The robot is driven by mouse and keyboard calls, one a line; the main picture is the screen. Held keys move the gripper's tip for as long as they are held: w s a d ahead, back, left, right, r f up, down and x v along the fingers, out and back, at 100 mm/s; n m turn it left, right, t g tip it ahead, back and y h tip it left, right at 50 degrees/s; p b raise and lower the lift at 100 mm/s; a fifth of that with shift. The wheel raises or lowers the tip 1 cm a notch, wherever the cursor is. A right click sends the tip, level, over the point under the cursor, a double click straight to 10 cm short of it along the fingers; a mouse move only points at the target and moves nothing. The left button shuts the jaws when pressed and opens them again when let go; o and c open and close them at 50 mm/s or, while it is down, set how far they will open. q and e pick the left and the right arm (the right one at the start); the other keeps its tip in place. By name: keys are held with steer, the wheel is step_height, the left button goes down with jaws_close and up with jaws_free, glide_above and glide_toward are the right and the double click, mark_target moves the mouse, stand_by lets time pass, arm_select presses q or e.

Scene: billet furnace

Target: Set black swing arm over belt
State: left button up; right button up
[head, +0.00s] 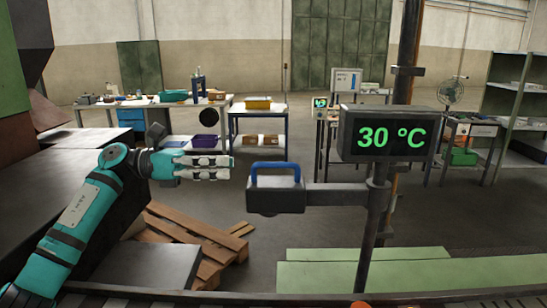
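The black swing arm (335,196) reaches left from a dark upright post (376,225). At its free end is a black box-shaped head (275,198) with a blue loop handle (277,167) on top. My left gripper (230,167) points right, its tips a short way left of the handle in the picture, apart from it. Its two pale fingers show a gap between them, with nothing held. A dark strip (200,299) along the bottom edge may be part of the belt; most of it is cut off. My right gripper is not in view.
A display reading 30 °C (388,135) is on the post above the swing arm. Wooden pallets (195,240) lie on the floor below my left arm. Green slabs (365,255) lie at lower right. Worktables (257,112) and shelves (515,100) stand farther back.

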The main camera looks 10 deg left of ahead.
mark_target(274, 165)
arm_select(q)
steer(key=d+p, duration=0.1)
steer(key=d, duration=0.2)
steer(key=w+d+p, duration=0.1)
steer(key=d, duration=0.2)
steer(key=w+d+p, duration=0.1)
steer(key=d, duration=0.2)
steer(key=shift+w+d+p, duration=0.15)
steer(key=shift+d+p, duration=0.15)
steer(key=shift+w+d, duration=0.15)
steer(key=shift+d, duration=0.3)
steer(key=shift+f, duration=0.15)
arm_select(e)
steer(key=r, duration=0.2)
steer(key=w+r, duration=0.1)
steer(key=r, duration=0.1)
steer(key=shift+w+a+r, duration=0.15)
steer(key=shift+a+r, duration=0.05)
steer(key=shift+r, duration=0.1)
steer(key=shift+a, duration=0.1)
arm_select(q)
steer(key=shift+c, duration=0.6)
jaws_close()
